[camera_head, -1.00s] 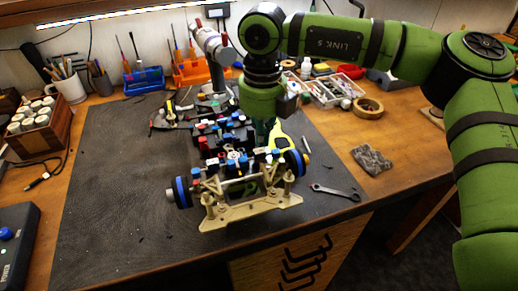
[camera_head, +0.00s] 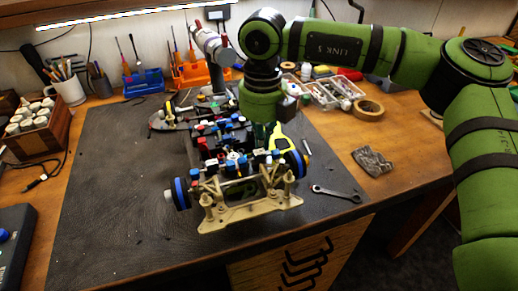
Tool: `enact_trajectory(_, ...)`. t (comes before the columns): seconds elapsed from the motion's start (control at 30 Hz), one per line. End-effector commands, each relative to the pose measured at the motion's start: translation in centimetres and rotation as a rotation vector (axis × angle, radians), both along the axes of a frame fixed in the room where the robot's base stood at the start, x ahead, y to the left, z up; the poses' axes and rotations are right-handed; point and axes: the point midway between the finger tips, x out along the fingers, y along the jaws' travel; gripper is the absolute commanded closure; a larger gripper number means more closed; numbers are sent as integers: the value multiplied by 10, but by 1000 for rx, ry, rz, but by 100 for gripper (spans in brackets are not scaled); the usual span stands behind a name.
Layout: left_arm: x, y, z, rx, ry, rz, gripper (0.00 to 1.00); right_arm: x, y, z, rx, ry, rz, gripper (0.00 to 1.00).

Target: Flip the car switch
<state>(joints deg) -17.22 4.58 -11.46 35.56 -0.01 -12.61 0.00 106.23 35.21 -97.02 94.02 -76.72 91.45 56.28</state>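The RC car (camera_head: 240,165) stands on the dark mat, with a tan front plate, blue-rimmed wheels and many small red, white and blue parts. I cannot make out its switch among these parts. My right arm comes in from the right, and my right gripper (camera_head: 268,132) points down over the right side of the car, behind its front wheels. Its fingers are mostly hidden by the wrist and car parts, so I cannot tell open from shut or whether it touches the car. My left gripper is not in view.
The dark mat (camera_head: 110,220) is clear left of the car. A parts tray (camera_head: 332,93) and tool holders (camera_head: 143,82) stand at the back.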

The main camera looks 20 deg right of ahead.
Motion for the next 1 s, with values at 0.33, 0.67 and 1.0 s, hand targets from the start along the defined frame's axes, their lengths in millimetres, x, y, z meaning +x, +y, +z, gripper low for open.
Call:
enact_trajectory(0.33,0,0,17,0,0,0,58,-1,1,28,0,2,2,100)
enact_trajectory(0.67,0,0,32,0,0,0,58,0,0,55,0,1,1,100)
enact_trajectory(1.0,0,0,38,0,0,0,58,0,0,68,0,2,1,100)
